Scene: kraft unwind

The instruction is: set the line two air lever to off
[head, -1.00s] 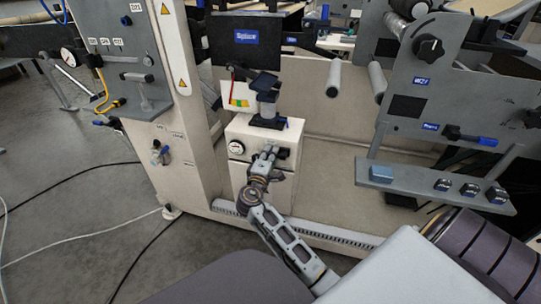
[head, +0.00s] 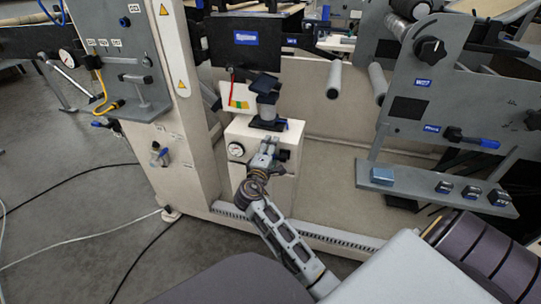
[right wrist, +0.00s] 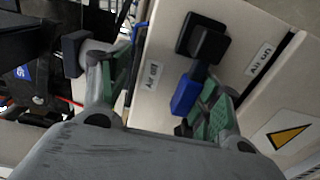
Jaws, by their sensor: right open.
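The air lever has a blue handle (right wrist: 186,95) on a square black mount (right wrist: 202,38), seen in the right wrist view. The handle lies between the "Air off" label (right wrist: 152,84) on the left and the "Air on" label (right wrist: 262,58) on the right. My right gripper (right wrist: 166,88) is open, with one finger on each side of the handle; the right finger is the closer one. I cannot tell whether it touches. In the head view this gripper (head: 266,152) is at the front of the cream cabinet (head: 286,190) and partly hides the lever. My left gripper is not in view.
A black-and-grey fixture (head: 267,110) stands on top. The machine's cream column (head: 179,110) rises to the left. A grey shelf (head: 430,193) with blue-topped parts is to the right.

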